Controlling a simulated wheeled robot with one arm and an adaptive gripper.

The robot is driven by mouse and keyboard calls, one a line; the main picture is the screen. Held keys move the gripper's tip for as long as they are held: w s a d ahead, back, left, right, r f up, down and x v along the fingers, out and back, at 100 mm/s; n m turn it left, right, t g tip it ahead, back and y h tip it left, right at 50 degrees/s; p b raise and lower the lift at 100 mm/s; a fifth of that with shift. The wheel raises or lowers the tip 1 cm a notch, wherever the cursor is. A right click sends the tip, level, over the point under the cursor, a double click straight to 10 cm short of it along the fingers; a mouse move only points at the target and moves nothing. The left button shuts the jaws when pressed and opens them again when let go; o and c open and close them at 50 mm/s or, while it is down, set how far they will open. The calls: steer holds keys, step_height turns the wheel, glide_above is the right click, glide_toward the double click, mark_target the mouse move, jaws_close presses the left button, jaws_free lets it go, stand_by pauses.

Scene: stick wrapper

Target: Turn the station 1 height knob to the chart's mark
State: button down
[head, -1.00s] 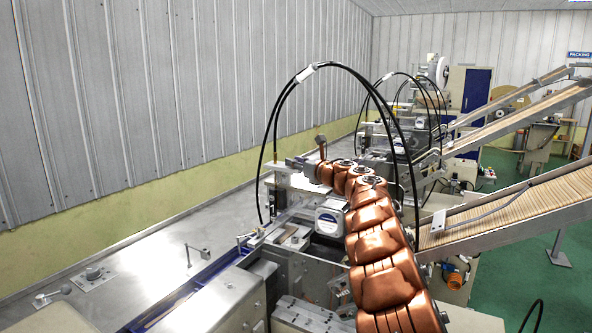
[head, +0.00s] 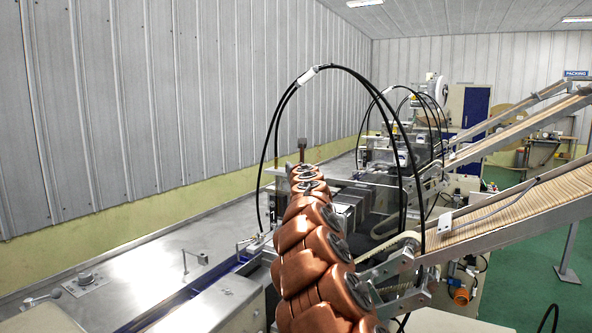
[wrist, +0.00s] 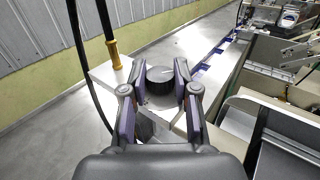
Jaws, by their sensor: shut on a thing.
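In the wrist view a dark round knob (wrist: 160,79) stands on a pale metal plate. A thin pale line shows on its top. My gripper (wrist: 161,72) is shut on this knob, with one finger pad against each side. The lower part of the knob and the plate just in front are partly hidden by my gripper. In the head view my copper-coloured arm reaches over the near machine and hides the knob and the gripper. No chart can be made out in these frames.
Black cables (head: 352,73) arch over the near machine. In the wrist view a yellow fitting (wrist: 114,54) and black cable stand left of the knob. A slatted conveyor (head: 510,213) slopes up on the right. The steel bench (head: 130,262) at left is largely clear.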

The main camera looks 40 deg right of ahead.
steer(key=h+p, duration=0.1)
steer(key=m+g, duration=0.1)
steer(key=m+g+h+p, duration=0.1)
steer(key=shift+w+a+r+h+p, duration=0.2)
steer(key=shift+a+r+h+p, duration=0.05)
steer(key=shift+r+h+p, duration=0.05)
steer(key=m+g+h+p, duration=0.2)
steer(key=m+g+p, duration=0.1)
steer(key=g+p, duration=0.1)
steer(key=shift+w+h+p, duration=0.1)
steer(key=shift+h+p, duration=0.2)
steer(key=shift+p, duration=0.35)
steer(key=m+g+p, duration=0.1)
steer(key=g+p, duration=0.1)
steer(key=m+g+h+p, duration=0.1)
steer(key=m+g+p, duration=0.1)
steer(key=p, duration=0.1)
steer(key=shift+w+f+h, duration=0.1)
steer(key=shift+w+h, duration=0.05)
steer(key=shift+h, duration=0.15)
steer(key=m+g+p, duration=0.2)
steer(key=g+p, duration=0.1)
steer(key=shift+f+h+p, duration=0.15)
steer(key=shift+h+p, duration=0.15)
steer(key=shift+p, duration=0.1)
steer(key=shift+m+g+p, duration=0.3)
steer(key=shift+g+p, duration=0.15)
steer(key=shift+g, duration=0.15)
